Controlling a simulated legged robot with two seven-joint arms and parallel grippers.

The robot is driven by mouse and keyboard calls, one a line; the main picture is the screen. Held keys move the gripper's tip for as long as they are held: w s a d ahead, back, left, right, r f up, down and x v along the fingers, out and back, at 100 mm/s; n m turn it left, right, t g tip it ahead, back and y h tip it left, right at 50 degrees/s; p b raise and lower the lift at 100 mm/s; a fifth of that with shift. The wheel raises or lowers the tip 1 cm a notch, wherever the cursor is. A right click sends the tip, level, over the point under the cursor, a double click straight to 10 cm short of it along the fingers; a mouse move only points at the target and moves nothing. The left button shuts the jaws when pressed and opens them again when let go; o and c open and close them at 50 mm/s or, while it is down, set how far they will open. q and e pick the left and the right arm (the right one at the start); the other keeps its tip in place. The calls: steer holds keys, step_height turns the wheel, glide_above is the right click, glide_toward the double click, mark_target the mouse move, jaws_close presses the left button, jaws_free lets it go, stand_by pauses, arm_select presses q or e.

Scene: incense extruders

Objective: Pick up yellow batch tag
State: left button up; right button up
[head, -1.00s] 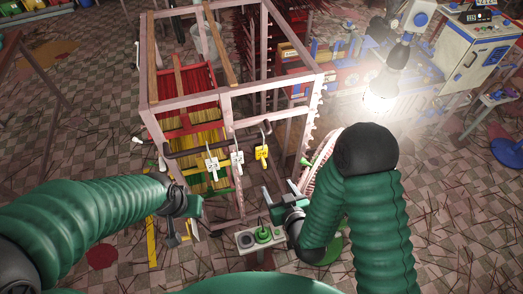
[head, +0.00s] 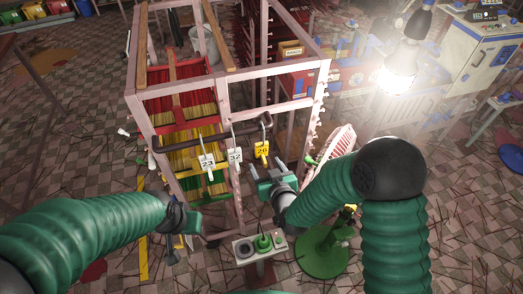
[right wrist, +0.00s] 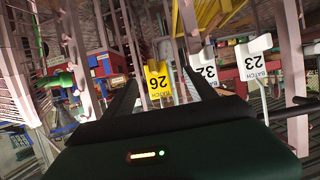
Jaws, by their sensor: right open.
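The yellow batch tag (head: 262,149), marked 26, hangs from a dark bar on the front of the pink frame. My right gripper (head: 267,179) is just below it, open and empty. In the right wrist view the yellow tag (right wrist: 158,80) shows between the two open fingers, ahead of the gripper; contact is not visible. White tags 32 (head: 235,155) and 23 (head: 207,162) hang to its left. My left gripper (head: 182,238) is low at the left, away from the tags; its jaw opening is unclear.
The pink frame (head: 270,104) holds red, yellow and green incense bundles. A control box (head: 258,245) with a green button stands below the right gripper. A round green base (head: 322,252) is to its right. A bright lamp (head: 397,75) hangs at the upper right.

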mark_target(265, 160)
steer(key=x, duration=0.2)
steer(key=d+x, duration=0.1)
steer(key=x, duration=0.1)
steer(key=shift+w+a+f+p, duration=0.1)
steer(key=shift+w+f+p, duration=0.25)
steer(key=shift+w, duration=0.1)
steer(key=shift+w+f, duration=0.1)
steer(key=shift+a, duration=0.1)
steer(key=c, duration=0.6)
jaws_close()
